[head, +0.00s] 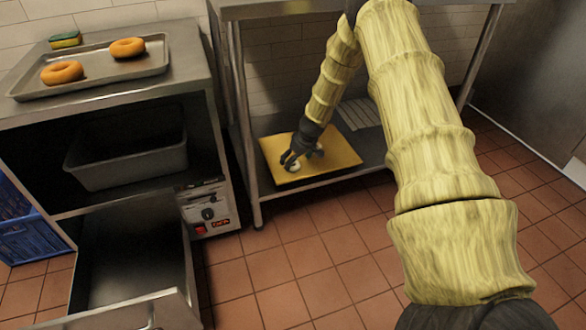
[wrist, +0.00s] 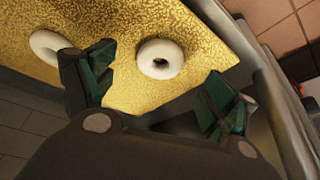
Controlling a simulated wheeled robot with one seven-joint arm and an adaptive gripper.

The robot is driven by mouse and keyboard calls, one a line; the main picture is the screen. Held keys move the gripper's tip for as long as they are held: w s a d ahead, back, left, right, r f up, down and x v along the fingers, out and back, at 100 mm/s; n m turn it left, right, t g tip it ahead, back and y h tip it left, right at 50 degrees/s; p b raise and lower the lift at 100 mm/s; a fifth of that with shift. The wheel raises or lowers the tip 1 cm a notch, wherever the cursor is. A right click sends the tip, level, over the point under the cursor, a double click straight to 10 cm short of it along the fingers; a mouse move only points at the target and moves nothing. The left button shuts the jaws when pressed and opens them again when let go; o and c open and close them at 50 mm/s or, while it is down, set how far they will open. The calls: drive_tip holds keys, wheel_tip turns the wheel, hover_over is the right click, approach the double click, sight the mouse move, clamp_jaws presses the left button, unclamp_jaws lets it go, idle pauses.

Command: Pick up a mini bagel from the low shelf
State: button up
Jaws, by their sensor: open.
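Two pale mini bagels lie on a yellow board (head: 345,155) on the low shelf. In the wrist view, one mini bagel (wrist: 160,58) lies ahead of my gripper (wrist: 160,80), across the gap between its two fingertips. My gripper is open and empty, with the fingers spread wide. The other mini bagel (wrist: 44,46) lies left of the left finger, which partly covers it. In the head view, my gripper (head: 288,161) is low over the board, and the bagels show only as small pale patches beside the fingers.
The metal table's top is above the low shelf (head: 370,145), with a leg (head: 247,150) at the left. A striped item (head: 360,114) lies behind the board. To the left, a counter holds a tray (head: 100,72) with two orange bagels. A grey bin (head: 128,160) sits below.

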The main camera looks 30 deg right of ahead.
drive_tip(key=shift+b+x, duration=0.75)
drive_tip(key=shift+x, duration=1.05)
drive_tip(key=c, duration=1.1)
